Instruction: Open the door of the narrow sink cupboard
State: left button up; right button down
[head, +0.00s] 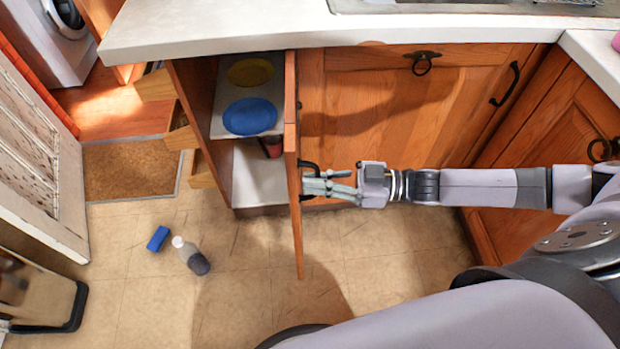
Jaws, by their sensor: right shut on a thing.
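The narrow sink cupboard (237,150) stands open at the left end of the counter. Its wooden door (292,240) is swung out towards me and shows nearly edge-on. My right gripper (308,184) reaches in from the right and is shut on the door's dark handle (307,165), on the door's right-hand face. The fingers partly hide the handle. Inside the cupboard, a yellow plate (250,72) and a blue plate (249,116) lie on the upper shelf. A red cup (271,147) is below, partly hidden by the door. My left gripper is not in view.
A blue sponge (158,239) and a bottle (190,255) are on the tiled floor left of the door. A brown doormat (132,170) lies beyond. Wooden drawers (181,132) stick out beside the cupboard. The counter (230,30) overhangs it.

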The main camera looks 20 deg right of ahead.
jog(key=c, duration=2)
grip_release()
jog(key=shift+o, duration=0.2)
jog(key=v, duration=1.2)
